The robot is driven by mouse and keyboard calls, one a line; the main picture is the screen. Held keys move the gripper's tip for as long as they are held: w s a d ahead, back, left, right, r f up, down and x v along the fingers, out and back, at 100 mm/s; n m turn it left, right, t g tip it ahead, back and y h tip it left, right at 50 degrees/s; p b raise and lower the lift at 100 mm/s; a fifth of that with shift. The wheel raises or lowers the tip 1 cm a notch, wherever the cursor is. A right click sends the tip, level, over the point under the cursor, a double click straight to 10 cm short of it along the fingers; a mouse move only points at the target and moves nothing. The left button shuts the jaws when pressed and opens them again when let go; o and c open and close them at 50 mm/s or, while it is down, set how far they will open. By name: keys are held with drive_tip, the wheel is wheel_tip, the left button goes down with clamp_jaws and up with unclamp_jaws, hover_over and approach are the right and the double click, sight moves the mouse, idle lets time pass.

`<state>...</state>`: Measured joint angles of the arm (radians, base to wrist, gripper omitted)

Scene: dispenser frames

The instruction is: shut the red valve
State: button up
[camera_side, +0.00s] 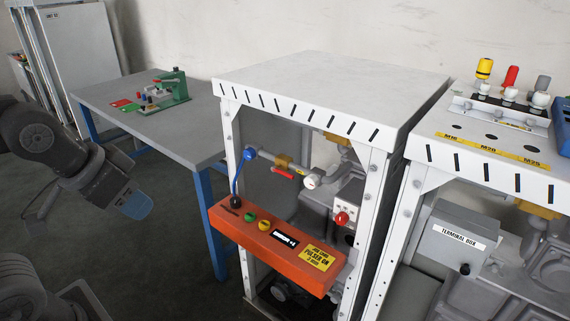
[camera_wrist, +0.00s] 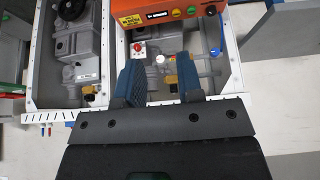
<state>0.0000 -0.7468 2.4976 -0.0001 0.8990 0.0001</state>
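The red valve lever (camera_side: 285,172) sits below a brass valve body on a pipe inside the middle white frame, in the side view. It looks roughly in line with the pipe. The brass body (camera_wrist: 172,84) shows between my fingers in the wrist view, but the lever is not clear there. My gripper (camera_side: 135,203) is left of the frame, well apart from the valve, with blue finger pads. In the wrist view my gripper (camera_wrist: 160,78) is open, with nothing held between the fingers.
An orange button panel (camera_side: 275,248) crosses the frame's front below the pipe. A grey table (camera_side: 190,140) stands behind left; another white frame (camera_side: 500,170) is right.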

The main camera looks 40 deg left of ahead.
drive_tip(key=shift+w+r, duration=0.15)
drive_tip(key=shift+w, duration=0.25)
drive_tip(key=shift+c, duration=0.7)
drive_tip(key=w, duration=0.3)
drive_tip(key=w+r, duration=0.1)
drive_tip(key=w, duration=0.2)
drive_tip(key=w+r, duration=0.1)
drive_tip(key=w, duration=0.2)
drive_tip(key=shift+a, duration=0.1)
clamp_jaws()
drive_tip(key=w+a+f, duration=0.1)
drive_tip(key=w+f, duration=0.4)
drive_tip(key=w, duration=0.8)
drive_tip(key=w+f+t, duration=0.1)
drive_tip(key=w+f, duration=0.4)
drive_tip(key=w, duration=0.8)
drive_tip(key=shift+a, duration=0.35)
